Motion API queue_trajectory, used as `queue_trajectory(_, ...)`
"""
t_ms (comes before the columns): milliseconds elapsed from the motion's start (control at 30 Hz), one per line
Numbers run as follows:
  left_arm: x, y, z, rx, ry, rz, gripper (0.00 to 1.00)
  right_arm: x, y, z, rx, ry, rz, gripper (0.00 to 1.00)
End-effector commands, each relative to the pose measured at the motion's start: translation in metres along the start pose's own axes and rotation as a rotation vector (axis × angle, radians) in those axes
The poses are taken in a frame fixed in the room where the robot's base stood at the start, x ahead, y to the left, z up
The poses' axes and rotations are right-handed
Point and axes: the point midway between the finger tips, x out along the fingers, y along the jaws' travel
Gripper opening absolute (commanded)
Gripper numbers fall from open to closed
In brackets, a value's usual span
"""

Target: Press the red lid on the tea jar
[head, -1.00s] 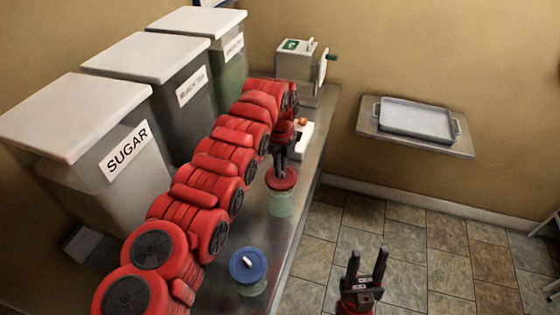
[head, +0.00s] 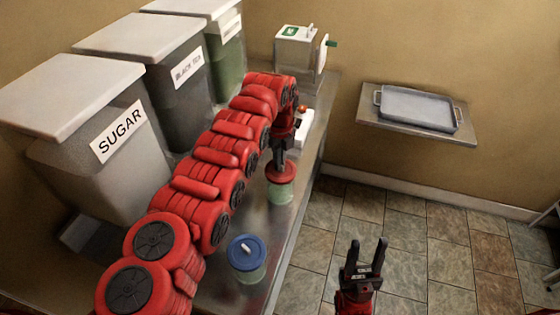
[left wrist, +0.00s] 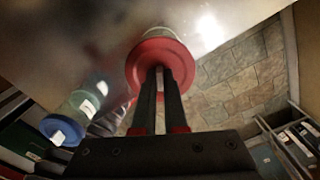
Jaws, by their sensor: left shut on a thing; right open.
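The red lid (head: 281,173) sits at the top of a greenish clear jar (head: 280,193) near the right edge of the metal counter. My left gripper (head: 279,158) points down from above and is shut on the lid. In the left wrist view the lid (left wrist: 160,62) is between the fingertips, with the jar (left wrist: 158,33) beyond it. I cannot tell whether the lid is fully seated. My right gripper (head: 366,262) is open and empty, over the floor right of the counter.
A blue-lidded jar (head: 246,255) stands nearer on the counter (head: 222,285). Bins labelled SUGAR (head: 100,140) and BLACK TEA (head: 160,75), and a third bin (head: 222,45), line the wall. A dispenser box (head: 297,48) stands at the back. A wall shelf holds a grey tray (head: 418,108).

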Motion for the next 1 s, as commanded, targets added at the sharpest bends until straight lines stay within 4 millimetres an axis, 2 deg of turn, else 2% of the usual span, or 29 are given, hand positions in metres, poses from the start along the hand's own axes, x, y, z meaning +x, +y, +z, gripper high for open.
queue_trajectory(1000,0.0,0.0,0.004,0.001,-0.001,-0.002,0.0,-0.022,-0.001,0.004,0.0,0.0,0.0,0.47)
